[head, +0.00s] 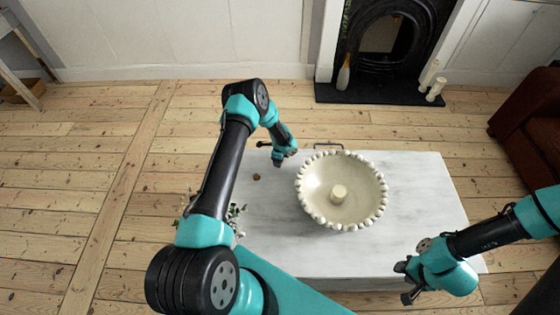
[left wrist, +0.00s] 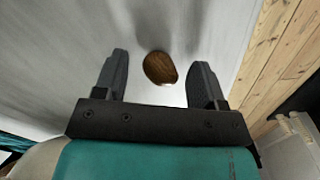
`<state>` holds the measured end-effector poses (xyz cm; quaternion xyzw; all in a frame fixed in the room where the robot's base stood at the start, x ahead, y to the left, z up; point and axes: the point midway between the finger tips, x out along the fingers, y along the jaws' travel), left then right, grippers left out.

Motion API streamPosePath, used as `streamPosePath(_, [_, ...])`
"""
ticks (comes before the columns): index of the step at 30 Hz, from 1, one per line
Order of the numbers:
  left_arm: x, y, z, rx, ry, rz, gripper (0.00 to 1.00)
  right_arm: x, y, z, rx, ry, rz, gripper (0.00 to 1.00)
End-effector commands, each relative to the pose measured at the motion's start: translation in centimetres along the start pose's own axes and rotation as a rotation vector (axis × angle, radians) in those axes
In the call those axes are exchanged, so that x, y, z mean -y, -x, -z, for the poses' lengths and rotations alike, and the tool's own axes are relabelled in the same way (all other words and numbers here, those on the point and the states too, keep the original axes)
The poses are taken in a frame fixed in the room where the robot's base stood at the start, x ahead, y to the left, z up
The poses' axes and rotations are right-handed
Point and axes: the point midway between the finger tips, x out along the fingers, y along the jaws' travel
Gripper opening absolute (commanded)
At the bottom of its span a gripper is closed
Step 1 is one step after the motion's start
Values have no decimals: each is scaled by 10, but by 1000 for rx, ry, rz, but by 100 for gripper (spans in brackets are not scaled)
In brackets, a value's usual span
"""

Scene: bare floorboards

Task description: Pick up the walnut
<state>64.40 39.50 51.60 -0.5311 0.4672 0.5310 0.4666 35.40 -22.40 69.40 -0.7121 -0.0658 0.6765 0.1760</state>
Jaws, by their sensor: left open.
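The walnut (head: 256,177) is a small brown nut on the pale marble-like tabletop (head: 440,190), near its left edge. In the left wrist view the walnut (left wrist: 160,68) shows as a brown oval in line with the gap between my left fingers. My left gripper (head: 270,153) is open, with nothing held; its fingers (left wrist: 160,78) show apart in the wrist view. In the head view it is above and slightly right of the walnut. My right gripper (head: 404,282) is open and empty at the table's front right.
A cream bowl (head: 310,208) with a beaded rim stands mid-table, right of the walnut. A leafy plant (head: 235,212) is at the table's left, partly behind my left arm. A black handle-like piece (head: 328,145) is at the back edge. The table's right side is clear.

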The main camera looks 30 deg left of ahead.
Motion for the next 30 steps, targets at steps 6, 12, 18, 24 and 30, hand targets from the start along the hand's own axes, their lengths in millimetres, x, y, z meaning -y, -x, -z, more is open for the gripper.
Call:
streamPosePath(6, [0,0,0,0,0,0,64,0,0,0,0,0,0,39])
streamPosePath(12, [0,0,0,0,0,0,64,0,0,0,0,0,0,39])
streamPosePath(18, [0,0,0,0,0,0,46,0,0,0,0,0,0,39])
streamPosePath(24, [0,0,0,0,0,0,27,0,0,0,0,0,0,39])
streamPosePath(30, [0,0,0,0,0,0,11,0,0,0,0,0,0,39])
